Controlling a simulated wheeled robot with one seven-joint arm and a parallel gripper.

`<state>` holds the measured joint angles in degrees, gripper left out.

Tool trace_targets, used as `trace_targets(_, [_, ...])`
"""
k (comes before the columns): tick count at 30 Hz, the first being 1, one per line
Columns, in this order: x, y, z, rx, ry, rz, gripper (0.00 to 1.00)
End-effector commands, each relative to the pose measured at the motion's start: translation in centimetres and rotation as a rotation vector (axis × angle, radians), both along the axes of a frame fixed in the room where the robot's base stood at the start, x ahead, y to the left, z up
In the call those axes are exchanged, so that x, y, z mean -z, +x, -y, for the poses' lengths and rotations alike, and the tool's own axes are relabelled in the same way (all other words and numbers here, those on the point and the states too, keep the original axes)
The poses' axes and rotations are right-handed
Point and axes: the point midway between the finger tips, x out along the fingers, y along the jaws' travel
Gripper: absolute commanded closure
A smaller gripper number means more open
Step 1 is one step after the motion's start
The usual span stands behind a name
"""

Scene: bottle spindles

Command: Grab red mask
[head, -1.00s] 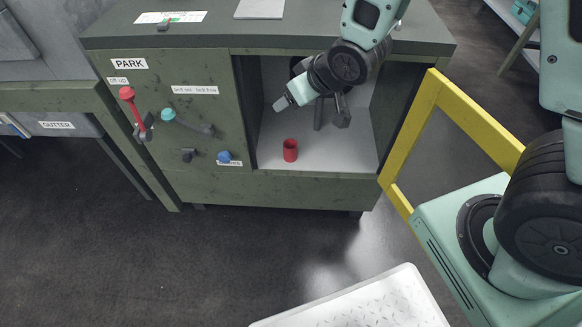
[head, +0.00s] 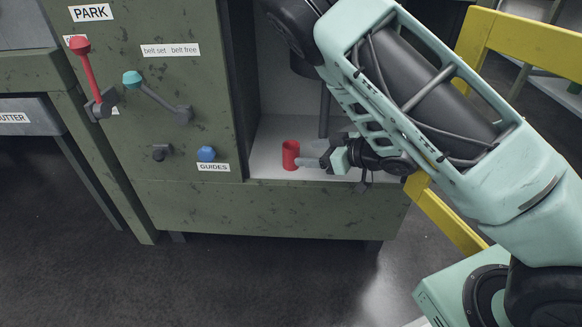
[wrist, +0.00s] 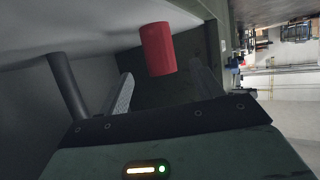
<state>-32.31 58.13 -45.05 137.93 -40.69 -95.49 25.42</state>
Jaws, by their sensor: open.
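The red mask (head: 291,155) is a small upright red cylinder with an open top. It stands on the pale floor of the cabinet's open bay, near the front edge. In the wrist view the red mask (wrist: 157,49) appears tilted, in line with the gap between the two fingers. My gripper (head: 307,163) reaches in from the right, low over the bay floor, fingertips at the mask's right side. In the wrist view my gripper (wrist: 162,78) is open with nothing held. I cannot tell whether the mask is just beyond the fingertips or slightly between them.
A dark vertical post (wrist: 67,86) stands in the bay and shows left of the fingers in the wrist view. The green cabinet front (head: 190,90) left of the bay carries a red lever (head: 86,70), a teal lever (head: 150,90) and a blue knob (head: 206,154). A yellow frame (head: 520,40) is at right.

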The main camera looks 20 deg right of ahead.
Motion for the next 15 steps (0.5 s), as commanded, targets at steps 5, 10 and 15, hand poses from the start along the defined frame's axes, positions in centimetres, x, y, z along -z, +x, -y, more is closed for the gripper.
trace_targets(5, [1.0, 1.3, -1.2, -0.006, 0.000, 0.003, 0.34])
trace_targets(10, [1.9, 2.3, -2.1, -0.006, -0.001, 0.003, 0.34])
trace_targets(15, [2.9, 3.7, -3.3, -0.007, -0.001, 0.002, 0.34])
